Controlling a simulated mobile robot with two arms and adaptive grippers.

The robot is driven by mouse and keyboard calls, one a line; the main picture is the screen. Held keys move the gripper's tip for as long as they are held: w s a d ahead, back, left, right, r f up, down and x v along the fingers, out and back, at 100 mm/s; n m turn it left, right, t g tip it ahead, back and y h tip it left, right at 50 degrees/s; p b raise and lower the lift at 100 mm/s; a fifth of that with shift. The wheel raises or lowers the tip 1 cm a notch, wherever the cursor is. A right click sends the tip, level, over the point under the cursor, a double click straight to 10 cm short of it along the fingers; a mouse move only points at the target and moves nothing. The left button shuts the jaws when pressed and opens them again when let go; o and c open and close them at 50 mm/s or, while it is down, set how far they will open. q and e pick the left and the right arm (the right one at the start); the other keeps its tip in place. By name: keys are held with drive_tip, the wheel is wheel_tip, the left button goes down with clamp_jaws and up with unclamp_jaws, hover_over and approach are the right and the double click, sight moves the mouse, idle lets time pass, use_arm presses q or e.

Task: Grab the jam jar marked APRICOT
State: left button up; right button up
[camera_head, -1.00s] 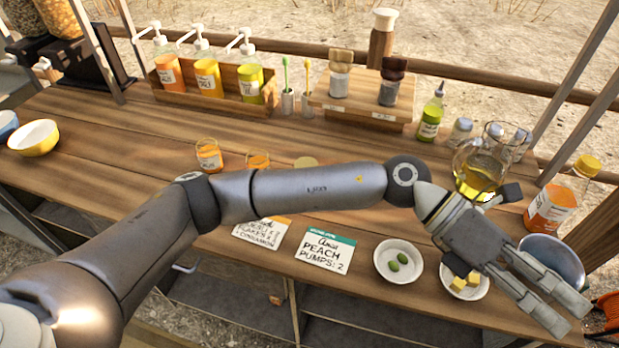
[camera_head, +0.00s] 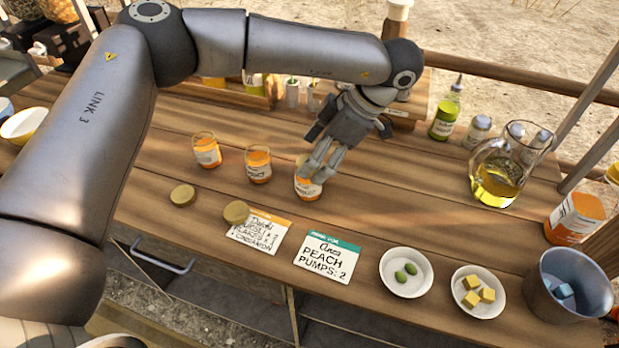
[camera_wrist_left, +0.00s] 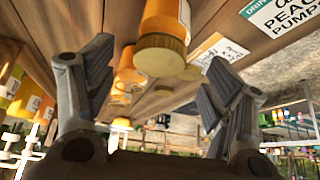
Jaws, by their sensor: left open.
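Three small orange jam jars stand in a row on the wooden counter: a left jar (camera_head: 207,152), a middle jar (camera_head: 258,166) and a right jar (camera_head: 308,188). Their label writing is too small to read, so I cannot tell which says APRICOT. My left gripper (camera_head: 314,172) hangs over the right jar, partly hiding it. In the left wrist view the gripper (camera_wrist_left: 158,80) is open, with a gold-lidded orange jar (camera_wrist_left: 165,20) ahead between the spread fingers. I cannot tell whether they touch it. My right gripper is out of view.
Two loose gold lids (camera_head: 182,195) (camera_head: 236,212) lie before the jars. Two order cards (camera_head: 327,257) and two small bowls (camera_head: 406,271) sit nearer the front edge. An oil jug (camera_head: 496,180), green bottle (camera_head: 445,115) and metal bucket (camera_head: 570,283) stand right.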

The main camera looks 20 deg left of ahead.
use_arm(q)
drive_tip(key=p+x, duration=0.1)
drive_tip(key=x, duration=0.6)
drive_tip(key=shift+w+f, duration=0.1)
drive_tip(key=shift+f, duration=0.2)
drive_tip(key=shift+d, duration=0.1)
drive_tip(key=c, duration=1.3)
